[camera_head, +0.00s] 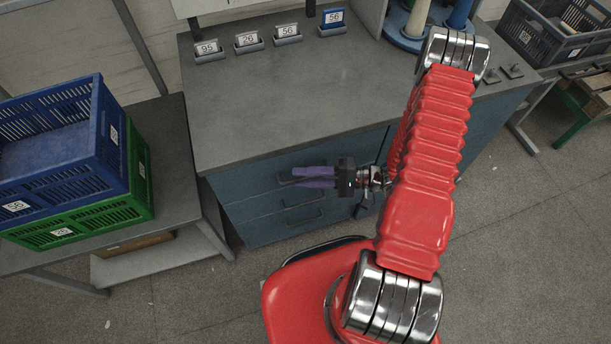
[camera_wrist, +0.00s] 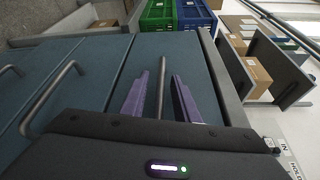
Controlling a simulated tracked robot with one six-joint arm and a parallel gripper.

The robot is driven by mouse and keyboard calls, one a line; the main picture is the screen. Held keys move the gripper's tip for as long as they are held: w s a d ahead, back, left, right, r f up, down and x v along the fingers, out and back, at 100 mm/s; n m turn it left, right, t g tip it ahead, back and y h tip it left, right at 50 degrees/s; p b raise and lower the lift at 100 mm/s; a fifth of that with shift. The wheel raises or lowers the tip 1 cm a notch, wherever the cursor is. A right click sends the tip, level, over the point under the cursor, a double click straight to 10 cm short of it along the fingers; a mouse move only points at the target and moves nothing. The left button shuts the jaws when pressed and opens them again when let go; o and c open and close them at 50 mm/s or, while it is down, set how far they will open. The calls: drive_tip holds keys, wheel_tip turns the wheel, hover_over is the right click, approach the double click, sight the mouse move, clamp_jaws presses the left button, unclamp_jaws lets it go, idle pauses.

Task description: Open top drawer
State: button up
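The blue-grey drawer cabinet stands under a grey worktop, with its drawers stacked and looking shut. The top drawer (camera_head: 242,186) is just under the worktop; its front (camera_wrist: 197,75) fills the middle right of the wrist view. My gripper (camera_head: 300,177) is in front of it with purple fingers apart. In the wrist view my gripper (camera_wrist: 161,98) is open, and the top drawer's bar handle (camera_wrist: 163,68) shows between the two fingers, with a gap on each side. I cannot tell how deep the fingers reach past the bar. The head view partly hides this handle behind the fingers.
Lower drawers have similar handles (camera_head: 304,217). The worktop (camera_head: 300,95) overhangs the drawers and carries numbered card holders (camera_head: 248,41). Blue (camera_head: 75,140) and green (camera_head: 140,175) crates stand on a side bench at left. Floor in front is open.

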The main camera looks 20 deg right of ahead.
clamp_jaws()
drive_tip(key=shift+d+f, duration=0.1)
idle(0.6)
